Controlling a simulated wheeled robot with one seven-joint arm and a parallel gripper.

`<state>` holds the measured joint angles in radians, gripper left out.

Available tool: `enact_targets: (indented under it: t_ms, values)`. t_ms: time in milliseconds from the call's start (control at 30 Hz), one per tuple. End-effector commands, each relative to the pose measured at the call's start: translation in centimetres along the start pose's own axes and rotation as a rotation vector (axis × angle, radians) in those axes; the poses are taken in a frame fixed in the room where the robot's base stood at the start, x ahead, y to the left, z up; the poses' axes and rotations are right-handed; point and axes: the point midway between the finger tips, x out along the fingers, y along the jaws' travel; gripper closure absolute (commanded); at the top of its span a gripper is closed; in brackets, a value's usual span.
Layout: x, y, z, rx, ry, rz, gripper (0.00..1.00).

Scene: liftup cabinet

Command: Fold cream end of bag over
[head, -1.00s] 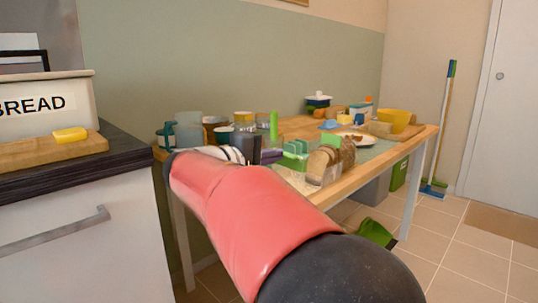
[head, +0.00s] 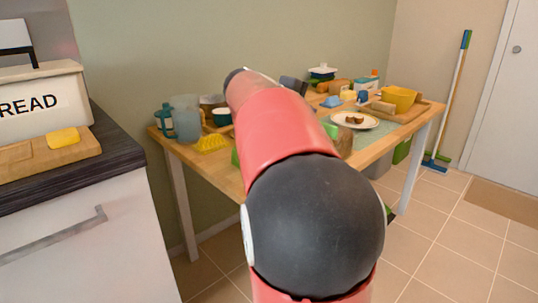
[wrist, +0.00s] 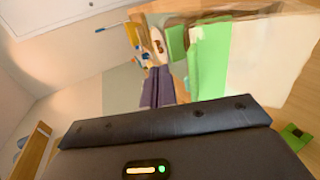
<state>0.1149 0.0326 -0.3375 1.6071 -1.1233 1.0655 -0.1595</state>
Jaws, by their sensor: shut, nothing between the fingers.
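My gripper (wrist: 158,88) shows in the wrist view as dark purple fingers, close together and empty. To their right are a green panel (wrist: 210,55) and a broad cream surface (wrist: 268,62), which may be the bag's cream end; I cannot tell for sure. The gripper appears apart from both. In the head view my red arm hides the fingertips and most of the bag area. Only a brown part, perhaps of the bag or loaf (head: 345,142), and a green piece (head: 331,130) show beside the arm.
A counter (head: 105,160) with a bread box (head: 45,105) stands at left.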

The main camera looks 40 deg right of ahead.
Motion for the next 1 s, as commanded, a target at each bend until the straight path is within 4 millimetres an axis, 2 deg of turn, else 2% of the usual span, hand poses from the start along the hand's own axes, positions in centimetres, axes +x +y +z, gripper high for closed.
enact_targets:
  t_ms: [133, 1000]
  values:
    - [1.27, 0.37, 0.01, 0.0, -0.001, 0.0, 1.0]
    - [1.23, 0.4, 0.01, 0.0, 0.0, 0.0, 1.0]
